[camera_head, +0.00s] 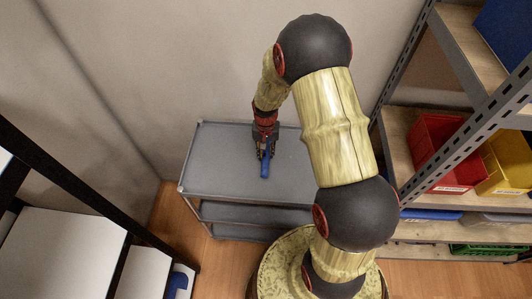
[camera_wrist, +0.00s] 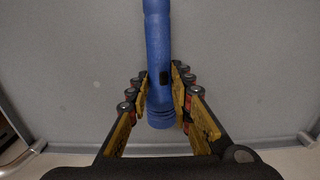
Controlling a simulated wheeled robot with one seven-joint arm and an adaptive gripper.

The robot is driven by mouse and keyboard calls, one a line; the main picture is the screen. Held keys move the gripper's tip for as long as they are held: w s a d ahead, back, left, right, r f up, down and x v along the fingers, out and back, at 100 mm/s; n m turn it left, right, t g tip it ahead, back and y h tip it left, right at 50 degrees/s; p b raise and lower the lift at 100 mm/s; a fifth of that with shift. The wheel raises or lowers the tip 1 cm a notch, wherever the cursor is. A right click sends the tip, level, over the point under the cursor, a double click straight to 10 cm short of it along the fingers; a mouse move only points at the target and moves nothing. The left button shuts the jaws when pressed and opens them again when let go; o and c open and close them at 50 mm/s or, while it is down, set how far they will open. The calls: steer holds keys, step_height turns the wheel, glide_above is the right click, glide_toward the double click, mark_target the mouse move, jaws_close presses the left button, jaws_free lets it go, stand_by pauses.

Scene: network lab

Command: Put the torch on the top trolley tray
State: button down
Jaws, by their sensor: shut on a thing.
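The torch is a blue cylinder (camera_wrist: 158,60) with a dark button on its side. In the wrist view it lies between the two yellow-padded fingers of my gripper (camera_wrist: 163,105), which is shut on it. In the head view the torch (camera_head: 265,164) shows small and blue below my gripper (camera_head: 263,152). The grey top trolley tray (camera_head: 225,170) is under the torch. It fills the background of the wrist view (camera_wrist: 80,70). I cannot tell whether the torch touches the tray or is slightly above it.
The top tray is otherwise bare. Lower trolley shelves (camera_head: 250,215) show beneath it. A rack on the right holds a red bin (camera_head: 437,145) and a yellow bin (camera_head: 508,160). A dark-framed rack with white boxes (camera_head: 65,255) stands at the left. A wall is behind the trolley.

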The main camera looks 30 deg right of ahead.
steer(key=shift+f, duration=0.1)
steer(key=c, duration=1.6)
jaws_free()
